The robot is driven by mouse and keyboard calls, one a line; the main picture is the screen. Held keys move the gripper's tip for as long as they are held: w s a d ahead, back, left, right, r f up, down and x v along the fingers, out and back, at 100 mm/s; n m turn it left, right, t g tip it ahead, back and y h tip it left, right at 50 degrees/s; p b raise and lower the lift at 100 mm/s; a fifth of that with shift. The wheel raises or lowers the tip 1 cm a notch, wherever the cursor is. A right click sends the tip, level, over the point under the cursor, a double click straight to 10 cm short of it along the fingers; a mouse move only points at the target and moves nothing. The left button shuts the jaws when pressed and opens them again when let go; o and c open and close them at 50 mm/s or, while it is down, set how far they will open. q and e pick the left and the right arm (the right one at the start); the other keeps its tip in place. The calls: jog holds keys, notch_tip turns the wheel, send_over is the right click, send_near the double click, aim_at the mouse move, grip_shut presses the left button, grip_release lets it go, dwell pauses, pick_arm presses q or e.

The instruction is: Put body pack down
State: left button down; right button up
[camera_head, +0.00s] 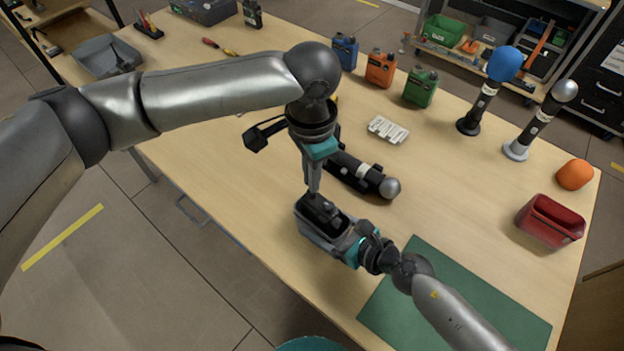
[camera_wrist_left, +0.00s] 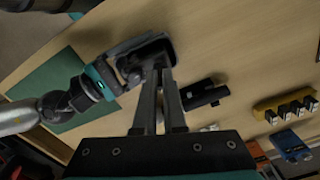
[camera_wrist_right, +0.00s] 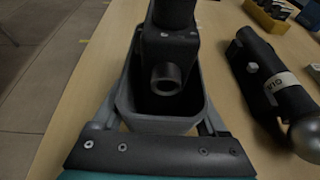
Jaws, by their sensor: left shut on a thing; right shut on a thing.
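A black body pack (camera_head: 322,212) sits inside a small grey bin (camera_head: 312,238), its top showing above the rim. My left gripper (camera_head: 313,190) comes down from above and is shut on the top of the pack. The left wrist view shows its narrow fingers (camera_wrist_left: 158,75) meeting at the pack in the bin (camera_wrist_left: 118,50). My right gripper (camera_head: 350,245) is shut on the near end wall of the bin. In the right wrist view the pack (camera_wrist_right: 170,60) stands within the bin walls (camera_wrist_right: 125,105), with a round dark end facing me. The pack's underside is hidden.
A microphone (camera_head: 365,175) with a silver head lies just behind the bin. Blue, orange and green packs (camera_head: 380,68) stand at the back, with a white slotted block (camera_head: 388,130) nearer. A green mat (camera_head: 450,300) and red bin (camera_head: 550,222) are on the right.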

pick_arm(q)
jog(key=shift+f, duration=0.75)
jog(key=shift+f, duration=0.1)
jog(key=c, duration=1)
grip_release()
notch_tip(320, 180, up, 12)
jog(key=shift+r, duration=0.1)
